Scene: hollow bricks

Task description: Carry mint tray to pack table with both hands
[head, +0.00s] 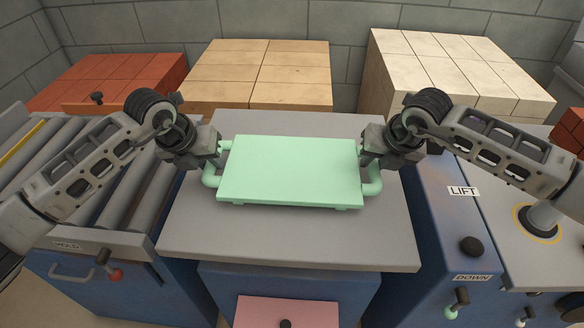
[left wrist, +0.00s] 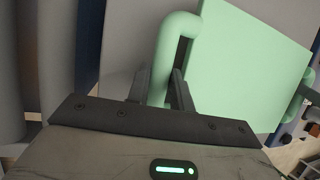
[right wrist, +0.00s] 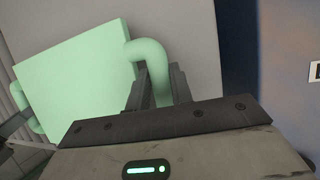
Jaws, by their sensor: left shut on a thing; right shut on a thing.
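The mint tray (head: 290,172) is a flat pale green slab with a tube handle at each short side. It is over the grey table top (head: 290,240), level in the head view; I cannot tell whether it touches the top. My left gripper (head: 217,150) is shut on the tray's left handle, which also shows between the fingers in the left wrist view (left wrist: 172,62). My right gripper (head: 366,150) is shut on the right handle, which shows in the right wrist view (right wrist: 152,62). The gripped parts are partly hidden by the fingers.
Red (head: 125,78), tan (head: 260,72) and cream bricks (head: 450,68) are stacked behind the table. A roller conveyor (head: 130,190) is on the left. A blue cabinet with a LIFT label (head: 463,190) and a black knob (head: 472,246) is on the right. A pink panel (head: 285,312) is in front below.

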